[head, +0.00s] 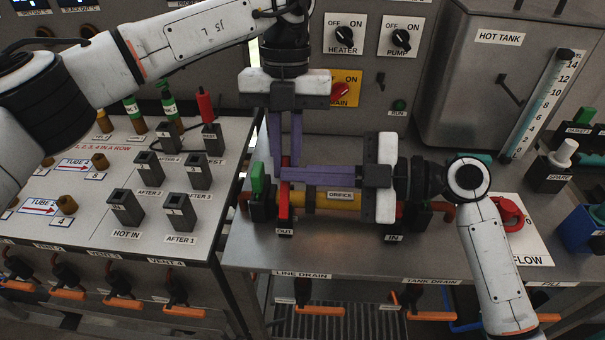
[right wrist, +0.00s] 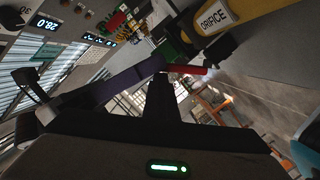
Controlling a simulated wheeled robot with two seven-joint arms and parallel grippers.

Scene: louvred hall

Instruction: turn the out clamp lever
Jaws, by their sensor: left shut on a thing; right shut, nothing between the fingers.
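The red out clamp lever (head: 284,214) stands upright at the left end of the yellow orifice pipe (head: 335,202), above the OUT label. My left gripper (head: 286,162) reaches down from above, its purple fingers on either side of the lever's top, shut on it. My right gripper (head: 285,174) comes in from the right, shut and empty, its fingers lying across above the pipe with their tips at the lever. I cannot tell whether they touch it. The right wrist view also shows the red lever (right wrist: 188,69) and the yellow pipe (right wrist: 243,12).
A green part (head: 257,181) stands just left of the lever. A panel with black sockets (head: 126,206) is at left. The hot tank (head: 490,80) stands at back right, and a red flow knob (head: 510,213) at right. The bench front is clear.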

